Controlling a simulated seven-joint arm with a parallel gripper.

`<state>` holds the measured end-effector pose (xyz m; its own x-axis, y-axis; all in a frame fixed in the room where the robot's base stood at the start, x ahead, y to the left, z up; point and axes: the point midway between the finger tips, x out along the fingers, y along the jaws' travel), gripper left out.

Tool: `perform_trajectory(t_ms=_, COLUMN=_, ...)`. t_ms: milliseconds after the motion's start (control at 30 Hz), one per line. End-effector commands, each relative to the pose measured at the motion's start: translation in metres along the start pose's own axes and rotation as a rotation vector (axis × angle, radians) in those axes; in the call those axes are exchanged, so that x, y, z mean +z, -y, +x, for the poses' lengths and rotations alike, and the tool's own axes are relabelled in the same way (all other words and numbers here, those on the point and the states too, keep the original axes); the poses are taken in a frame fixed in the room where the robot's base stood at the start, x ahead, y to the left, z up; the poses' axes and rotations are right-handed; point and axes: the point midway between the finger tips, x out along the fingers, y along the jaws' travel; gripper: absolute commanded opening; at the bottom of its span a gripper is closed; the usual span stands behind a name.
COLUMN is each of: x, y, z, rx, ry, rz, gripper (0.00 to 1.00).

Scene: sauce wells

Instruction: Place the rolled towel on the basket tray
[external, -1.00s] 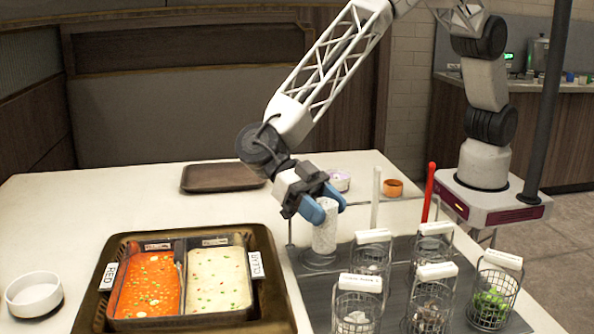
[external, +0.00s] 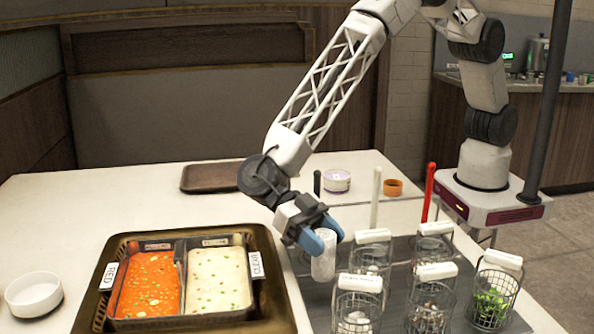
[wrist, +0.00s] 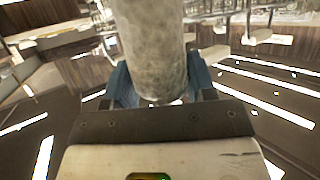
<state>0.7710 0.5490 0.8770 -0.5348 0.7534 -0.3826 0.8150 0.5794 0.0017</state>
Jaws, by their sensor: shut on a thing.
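The rolled towel (external: 323,262) is a pale, speckled white cylinder. My gripper (external: 322,238) is shut on its upper part with blue fingers. The towel hangs near upright, slightly tilted, at the left edge of the grey mat under the wire baskets. I cannot tell whether its lower end touches anything. The wrist view shows the towel (wrist: 153,50) between the fingers. No tray is labelled as the basket tray. A flat brown tray (external: 190,188) lies empty at the back, and a dark brown tray (external: 268,305) holds the two sauce wells.
Wire baskets with white labels, one being (external: 358,308), stand just right of the towel on the grey mat (external: 398,245). Upright white (external: 376,195) and red (external: 429,190) rods stand behind. A white bowl (external: 34,294) is at far left. The table between the trays is clear.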

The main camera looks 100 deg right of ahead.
Motion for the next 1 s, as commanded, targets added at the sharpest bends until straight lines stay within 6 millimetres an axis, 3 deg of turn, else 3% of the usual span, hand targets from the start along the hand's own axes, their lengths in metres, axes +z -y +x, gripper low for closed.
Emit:
perform_trajectory(t_ms=267, x=0.025, y=0.0, z=0.01, rx=0.0, ry=0.0, rz=0.0, gripper=0.24)
perform_trajectory(t_ms=767, x=0.03, y=0.0, z=0.012, rx=0.0, ry=0.0, rz=0.0, gripper=0.24)
perform_trajectory(t_ms=800, x=0.029, y=0.0, z=0.012, rx=0.0, ry=0.0, rz=0.0, gripper=0.57)
perform_trajectory(t_ms=933, x=0.029, y=0.0, z=0.012, rx=0.0, ry=0.0, rz=0.0, gripper=0.77)
perform_trajectory(t_ms=1000, x=0.029, y=0.0, z=0.012, rx=0.0, ry=0.0, rz=0.0, gripper=0.77)
